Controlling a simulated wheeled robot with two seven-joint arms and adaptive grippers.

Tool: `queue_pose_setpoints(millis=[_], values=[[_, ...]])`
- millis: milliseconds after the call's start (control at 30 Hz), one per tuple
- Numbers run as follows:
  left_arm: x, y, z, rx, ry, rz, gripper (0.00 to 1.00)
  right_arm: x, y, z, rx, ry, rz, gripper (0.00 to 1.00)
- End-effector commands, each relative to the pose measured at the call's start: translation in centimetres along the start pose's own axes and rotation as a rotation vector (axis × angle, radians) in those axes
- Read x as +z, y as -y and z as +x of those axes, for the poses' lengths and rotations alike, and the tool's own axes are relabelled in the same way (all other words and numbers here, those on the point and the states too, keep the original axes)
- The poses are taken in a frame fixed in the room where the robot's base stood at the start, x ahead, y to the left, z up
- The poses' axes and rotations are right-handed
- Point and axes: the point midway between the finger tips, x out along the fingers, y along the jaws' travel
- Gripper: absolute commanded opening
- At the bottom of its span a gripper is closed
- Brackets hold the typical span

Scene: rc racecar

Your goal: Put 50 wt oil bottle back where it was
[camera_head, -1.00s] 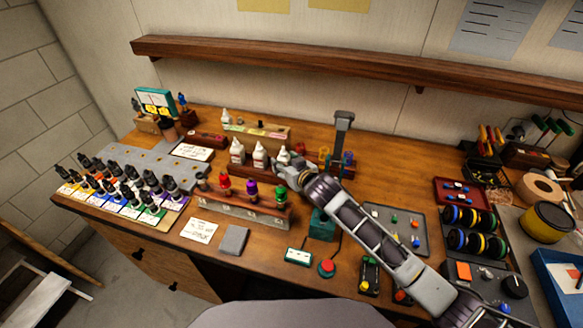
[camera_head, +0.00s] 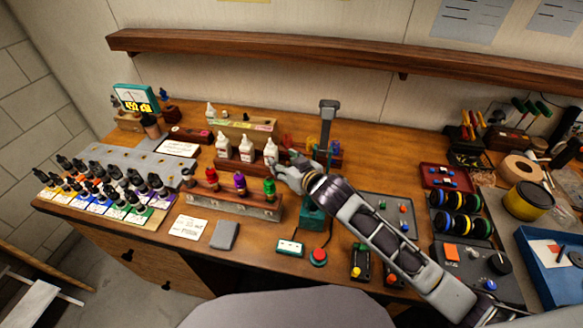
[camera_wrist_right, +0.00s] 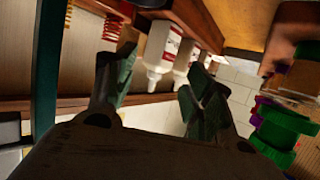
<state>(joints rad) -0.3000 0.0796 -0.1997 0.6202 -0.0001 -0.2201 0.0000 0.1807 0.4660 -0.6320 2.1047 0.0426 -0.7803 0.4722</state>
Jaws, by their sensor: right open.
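Three white oil bottles with red-and-white labels stand upright in a row in a wooden rack (camera_head: 238,168): a left one (camera_head: 223,147), a middle one (camera_head: 246,149) and a right one (camera_head: 271,152). The label text is too small to read, so I cannot tell which is 50 wt. My right gripper (camera_head: 279,172) is just in front of the right bottle. In the right wrist view the gripper (camera_wrist_right: 160,88) is open, and a white bottle (camera_wrist_right: 164,45) shows between and beyond its fingers, seen tilted over. Contact is not visible. My left gripper is not in view.
Several dropper bottles (camera_head: 105,185) fill the left side. A shelf (camera_head: 340,58) runs along the wall.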

Motion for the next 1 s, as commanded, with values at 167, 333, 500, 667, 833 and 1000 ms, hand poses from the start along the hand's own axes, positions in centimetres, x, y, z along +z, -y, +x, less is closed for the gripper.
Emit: queue_pose_setpoints(millis=[167, 333, 500, 667, 833, 1000], values=[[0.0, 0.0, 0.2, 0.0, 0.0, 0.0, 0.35, 0.1, 0.1, -1.9, -0.001, 0.002, 0.0, 0.53], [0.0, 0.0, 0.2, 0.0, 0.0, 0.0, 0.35, 0.1, 0.0, -3.2, 0.0, 0.001, 0.0, 0.53], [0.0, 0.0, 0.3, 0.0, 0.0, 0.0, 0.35, 0.1, 0.0, -3.8, 0.0, 0.001, 0.0, 0.53], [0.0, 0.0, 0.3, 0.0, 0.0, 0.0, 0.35, 0.0, 0.0, -3.9, 0.0, 0.001, 0.0, 0.53], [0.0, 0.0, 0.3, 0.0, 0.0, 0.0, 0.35, 0.0, 0.0, -3.9, 0.0, 0.001, 0.0, 0.53], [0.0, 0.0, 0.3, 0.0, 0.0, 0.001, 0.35, 0.0, 0.0, -3.9, 0.0, 0.001, 0.0, 0.53]])
